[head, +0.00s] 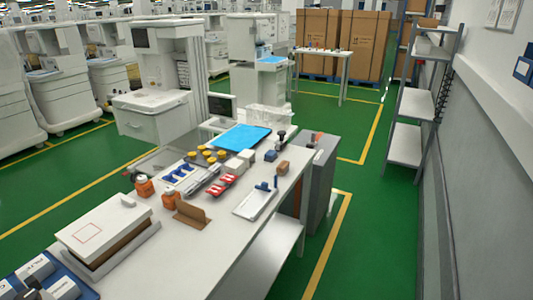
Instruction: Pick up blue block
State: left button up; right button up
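A small dark blue block (270,156) sits on the white workbench (215,235), near its far right part. It stands just right of some white boxes (240,161) and left of a small brown block (283,167). Nothing covers it from this side. Neither of my grippers shows in the head view.
A clipboard (256,201) with a blue clip lies nearer. A bright blue tray (240,137), yellow-topped pieces (208,154), red parts (221,186) and orange bottles (145,186) crowd the bench. Green floor (375,235) is free to the right, before a shelf rack (412,115).

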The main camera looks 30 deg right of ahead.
aim_at(271, 155)
jog(key=i+l+u, duration=0.3)
jog(key=l, duration=0.6)
jog(key=l+u, duration=0.25)
jog(key=l, duration=0.65)
jog(key=i+l+u, duration=0.15)
jog(key=l+u, duration=0.15)
jog(key=l, duration=0.65)
jog(key=l+u, duration=0.25)
jog(key=l, duration=0.7)
jog(key=k+l+u, duration=0.3)
jog(key=l, duration=0.6)
jog(key=i+l, duration=0.05)
jog(key=i, duration=0.05)
